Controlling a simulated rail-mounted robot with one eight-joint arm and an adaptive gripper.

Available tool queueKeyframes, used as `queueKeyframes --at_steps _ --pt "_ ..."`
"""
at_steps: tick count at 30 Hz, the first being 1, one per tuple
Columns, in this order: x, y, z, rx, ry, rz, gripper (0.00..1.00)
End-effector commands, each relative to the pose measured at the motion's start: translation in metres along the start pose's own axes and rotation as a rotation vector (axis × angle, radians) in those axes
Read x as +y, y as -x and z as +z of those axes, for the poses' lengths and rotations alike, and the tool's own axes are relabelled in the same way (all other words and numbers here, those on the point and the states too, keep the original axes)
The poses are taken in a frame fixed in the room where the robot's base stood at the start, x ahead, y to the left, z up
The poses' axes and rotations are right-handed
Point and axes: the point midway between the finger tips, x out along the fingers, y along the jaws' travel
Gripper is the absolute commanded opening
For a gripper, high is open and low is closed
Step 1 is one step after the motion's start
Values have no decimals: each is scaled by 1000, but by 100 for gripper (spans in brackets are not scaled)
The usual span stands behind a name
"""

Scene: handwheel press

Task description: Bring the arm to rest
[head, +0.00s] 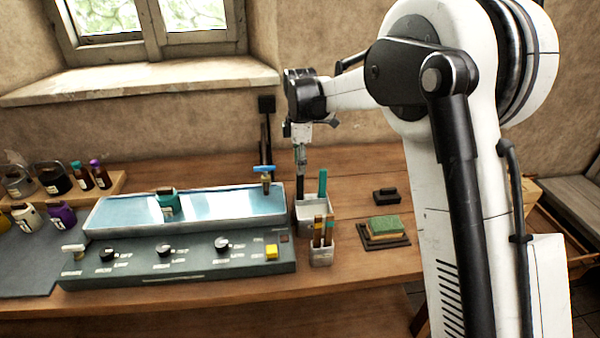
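My arm reaches in from the right in the head view, and my gripper (301,158) points down above the back of the workbench. It is small and dark here, so I cannot tell whether its fingers are open or shut, or whether they hold anything. Below it stands a pale square container (313,214) with a teal upright item (322,184) in it. The gripper appears above this container's left part; I cannot tell how large the gap is.
A blue-lined basin (225,207) with a tap (264,178) and a teal jar (167,203) lies left. Its control panel (190,262) has several knobs. A brush cup (321,250), green-topped sponge (384,227) and black block (386,196) stand right. Bottles crowd the far left.

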Motion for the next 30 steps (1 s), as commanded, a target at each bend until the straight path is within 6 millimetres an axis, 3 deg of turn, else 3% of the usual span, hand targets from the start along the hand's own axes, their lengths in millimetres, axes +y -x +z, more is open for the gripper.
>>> queueKeyframes --at_steps 3,9,17,23,30 --pt "0 26 0 0 0 0 34" --pt "0 58 0 0 0 0 34" --pt "-3 77 2 1 -12 4 34" --pt "-29 97 22 9 -139 49 34" --pt "-83 124 56 36 -385 135 34"
